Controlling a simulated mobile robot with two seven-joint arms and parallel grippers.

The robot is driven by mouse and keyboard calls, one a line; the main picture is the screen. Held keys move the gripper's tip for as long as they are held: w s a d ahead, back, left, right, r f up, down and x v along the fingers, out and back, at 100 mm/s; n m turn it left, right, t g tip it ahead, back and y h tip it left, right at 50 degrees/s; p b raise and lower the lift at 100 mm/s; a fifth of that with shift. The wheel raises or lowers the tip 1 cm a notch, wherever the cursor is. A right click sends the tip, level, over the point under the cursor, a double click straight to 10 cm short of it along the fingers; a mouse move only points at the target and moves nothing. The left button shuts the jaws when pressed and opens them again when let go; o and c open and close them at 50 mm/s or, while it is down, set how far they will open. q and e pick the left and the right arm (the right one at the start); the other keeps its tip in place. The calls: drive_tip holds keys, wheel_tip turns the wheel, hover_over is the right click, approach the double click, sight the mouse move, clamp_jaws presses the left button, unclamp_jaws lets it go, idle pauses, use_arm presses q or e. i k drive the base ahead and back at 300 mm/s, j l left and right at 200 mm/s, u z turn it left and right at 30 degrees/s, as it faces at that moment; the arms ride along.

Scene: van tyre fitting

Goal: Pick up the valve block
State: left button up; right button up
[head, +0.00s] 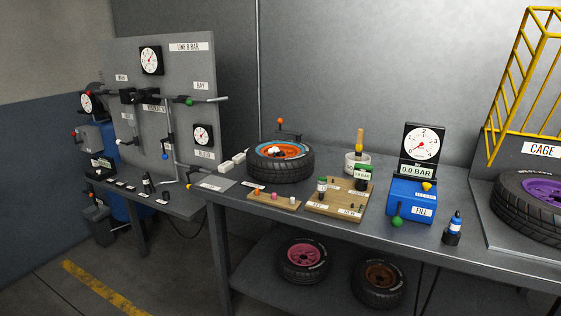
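A low wooden block (262,204) lies on the bench near its front edge, in front of the orange-rimmed tyre. Small orange, pink and white pieces, which look like valves or caps, stand in a row on it. It looks like the valve block, but I can read no label on it. A larger wooden board (347,200) lies just right of it. That board carries small bottles and white labels. Neither of my grippers is in the head view, and nothing is holding the block.
The orange-rimmed tyre (298,166) lies flat behind the block. A blue inflator (413,200) with a gauge stands to the right, then a blue-capped bottle (453,230) and a yellow cage (525,80). A gauge panel (120,60) stands left. Bench front by the block is clear.

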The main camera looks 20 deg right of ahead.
sight(227, 166)
drive_tip(key=i+z, duration=0.25)
drive_tip(key=i, duration=0.35)
drive_tip(key=i+z, duration=0.2)
drive_tip(key=i, duration=0.45)
drive_tip(key=i+j+z, duration=0.25)
drive_tip(key=i, duration=0.35)
